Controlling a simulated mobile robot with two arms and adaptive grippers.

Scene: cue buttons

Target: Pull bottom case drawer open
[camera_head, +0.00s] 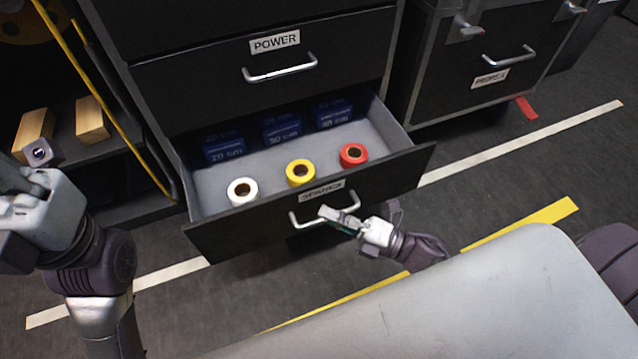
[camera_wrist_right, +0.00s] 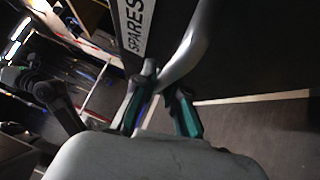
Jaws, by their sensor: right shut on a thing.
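The bottom case drawer (camera_head: 262,224), labelled SPARES, stands pulled out from the black case. White, yellow and red tape rolls and several blue boxes lie inside it. My right gripper (camera_head: 338,219) is at the right part of the silver drawer handle (camera_head: 296,219), shut on it. In the right wrist view the fingers (camera_wrist_right: 160,108) are on either side of the handle bar (camera_wrist_right: 187,45), beside the SPARES label (camera_wrist_right: 137,25). My left arm's end (camera_head: 38,170) is at the left of the head view; its fingers do not show clearly.
The POWER drawer (camera_head: 160,80) above is closed. A second case with a PROPS-like label (camera_head: 490,78) stands at the right. A shelf at the left holds wooden blocks (camera_head: 92,118) behind a yellow cable (camera_head: 120,112). Dark floor with white and yellow lines lies in front.

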